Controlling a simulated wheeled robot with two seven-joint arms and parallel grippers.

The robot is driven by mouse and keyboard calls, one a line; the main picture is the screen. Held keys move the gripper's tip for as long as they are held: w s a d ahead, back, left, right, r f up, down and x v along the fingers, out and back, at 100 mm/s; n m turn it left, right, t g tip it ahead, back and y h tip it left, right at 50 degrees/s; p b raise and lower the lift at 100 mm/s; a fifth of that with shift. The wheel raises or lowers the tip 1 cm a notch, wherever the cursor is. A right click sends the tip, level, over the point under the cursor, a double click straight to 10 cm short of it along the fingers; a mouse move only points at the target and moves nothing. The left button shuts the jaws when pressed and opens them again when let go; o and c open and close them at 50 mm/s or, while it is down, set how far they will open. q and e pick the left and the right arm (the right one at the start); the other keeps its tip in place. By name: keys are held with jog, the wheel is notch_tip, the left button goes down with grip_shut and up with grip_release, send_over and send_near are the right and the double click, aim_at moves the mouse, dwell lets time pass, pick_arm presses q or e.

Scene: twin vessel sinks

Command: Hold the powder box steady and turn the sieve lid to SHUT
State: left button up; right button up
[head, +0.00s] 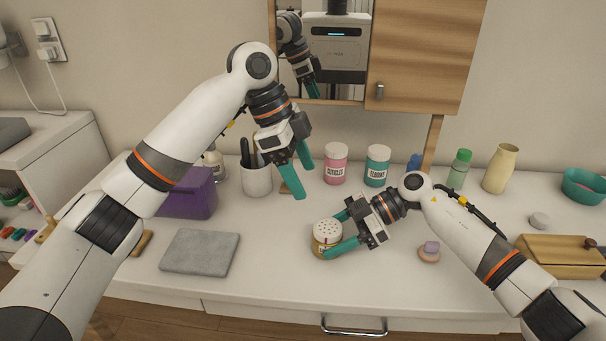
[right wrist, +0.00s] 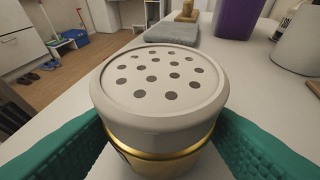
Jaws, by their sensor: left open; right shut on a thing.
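The powder box (head: 325,247) is a small round golden tub standing upright on the white counter. Its pale sieve lid (head: 327,231) has several dark holes, which show clearly in the right wrist view (right wrist: 160,75). My right gripper (head: 339,234) is shut on the powder box, one teal finger on each side below the lid; both fingers also show in the right wrist view. My left gripper (head: 301,180) is open and empty, above and to the left of the box, fingers pointing down. Any SHUT mark on the lid is too small to read or hidden.
A purple bin (head: 188,193), a white cup of tools (head: 257,180), a pink jar (head: 336,164) and a teal jar (head: 377,166) stand behind. A small round item (head: 429,252) is at right. The counter in front is clear.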

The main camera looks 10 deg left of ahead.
jog(key=o, duration=0.8)
jog(key=shift+o, duration=0.2)
